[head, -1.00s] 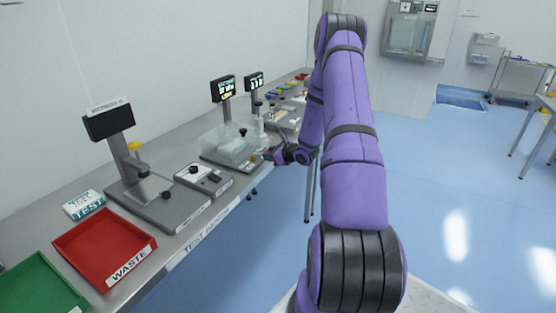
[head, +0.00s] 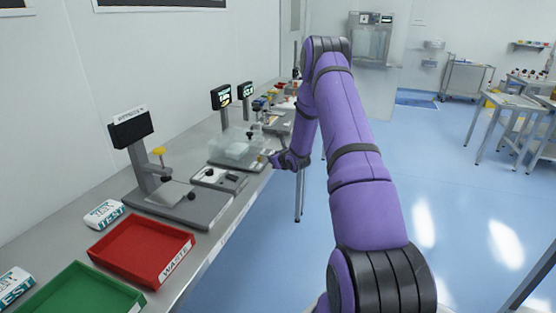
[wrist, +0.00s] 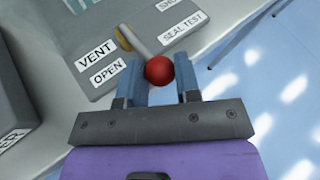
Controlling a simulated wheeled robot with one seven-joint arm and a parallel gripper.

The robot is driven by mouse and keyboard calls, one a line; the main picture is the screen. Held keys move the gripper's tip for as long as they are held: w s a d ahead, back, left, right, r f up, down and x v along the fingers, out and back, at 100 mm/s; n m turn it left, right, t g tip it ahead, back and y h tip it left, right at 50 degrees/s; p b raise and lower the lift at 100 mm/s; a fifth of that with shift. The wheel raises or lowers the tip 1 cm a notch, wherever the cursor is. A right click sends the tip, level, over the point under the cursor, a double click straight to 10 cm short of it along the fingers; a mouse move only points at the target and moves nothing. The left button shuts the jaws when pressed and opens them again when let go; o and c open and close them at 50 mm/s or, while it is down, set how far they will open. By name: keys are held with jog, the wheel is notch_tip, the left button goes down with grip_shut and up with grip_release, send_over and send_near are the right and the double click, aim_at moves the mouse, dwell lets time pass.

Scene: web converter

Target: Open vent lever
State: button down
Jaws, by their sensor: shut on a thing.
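The vent lever is a grey rod (wrist: 140,50) with a red ball knob (wrist: 159,69), running from a brass pivot (wrist: 124,38) on a grey panel (wrist: 150,16). The lever points down and right in the wrist view, between the OPEN label (wrist: 110,73) and the SEAL TEST label (wrist: 182,32). The VENT label (wrist: 96,55) is left of the pivot. My gripper (wrist: 158,79) has its blue fingers on either side of the knob and is shut on it. In the head view my gripper (head: 277,160) is at the bench's front edge; the lever is too small to make out there.
A clear box (head: 236,148) stands on the bench behind my gripper. A red WASTE tray (head: 140,250), a green tray (head: 80,290) and a scale-like device (head: 180,205) are nearer on the bench. Open blue floor (head: 430,160) lies to the right.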

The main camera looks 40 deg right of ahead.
dwell(0.3)
jog(key=c, duration=1.1)
grip_release()
jog(key=v, duration=1)
jog(key=shift+s+r, duration=0.2)
jog(key=shift+s, duration=0.15)
jog(key=shift+a, duration=0.15)
